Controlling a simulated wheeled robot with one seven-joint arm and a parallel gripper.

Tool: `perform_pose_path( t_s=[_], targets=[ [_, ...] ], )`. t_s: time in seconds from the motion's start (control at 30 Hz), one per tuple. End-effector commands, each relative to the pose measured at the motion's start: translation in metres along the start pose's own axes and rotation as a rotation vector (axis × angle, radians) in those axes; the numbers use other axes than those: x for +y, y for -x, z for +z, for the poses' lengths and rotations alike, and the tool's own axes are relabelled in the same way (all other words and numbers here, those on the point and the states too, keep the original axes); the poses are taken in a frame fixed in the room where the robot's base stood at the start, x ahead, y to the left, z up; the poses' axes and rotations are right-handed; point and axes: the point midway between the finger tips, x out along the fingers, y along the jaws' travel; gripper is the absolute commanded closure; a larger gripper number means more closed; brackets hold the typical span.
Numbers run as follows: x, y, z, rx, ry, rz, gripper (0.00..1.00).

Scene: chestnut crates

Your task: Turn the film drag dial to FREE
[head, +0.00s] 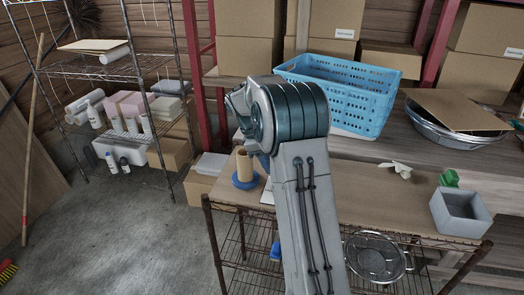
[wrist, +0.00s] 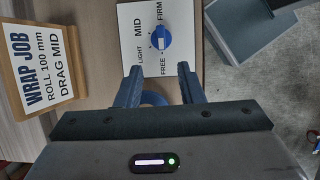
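The film drag dial (wrist: 155,41) is a round blue knob on a white plate (wrist: 128,15) in the wrist view. The plate is marked LIGHT, MID, FIRM and FREE, with FREE on the side nearest my gripper. A small white mark shows on the knob, but I cannot tell for sure which word it points to. A blue ring shows between the fingers.
A sign (wrist: 43,68) reading WRAP JOB, ROLL 100 mm, DRAG MID stands left of the plate. A cardboard tube (head: 244,165) on a blue base stands on the bench (head: 345,190). A blue crate (head: 350,98) is behind; a grey box (head: 460,215) sits right.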

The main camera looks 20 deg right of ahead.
Motion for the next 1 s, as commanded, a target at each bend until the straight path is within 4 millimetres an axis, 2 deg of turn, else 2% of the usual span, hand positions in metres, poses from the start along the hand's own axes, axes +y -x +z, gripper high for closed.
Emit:
perform_pose_path(
  t_s=[0.1,0.3,0.87,1.0],
  targets=[
    [0.001,0.024,-0.001,0.002,-0.001,0.004,0.65],
    [0.001,0.048,-0.001,0.001,0.001,0.003,0.65],
    [0.000,0.053,-0.001,0.001,0.000,0.002,0.65],
    [-0.012,0.061,0.004,0.022,-0.036,0.014,0.65]
  ],
)
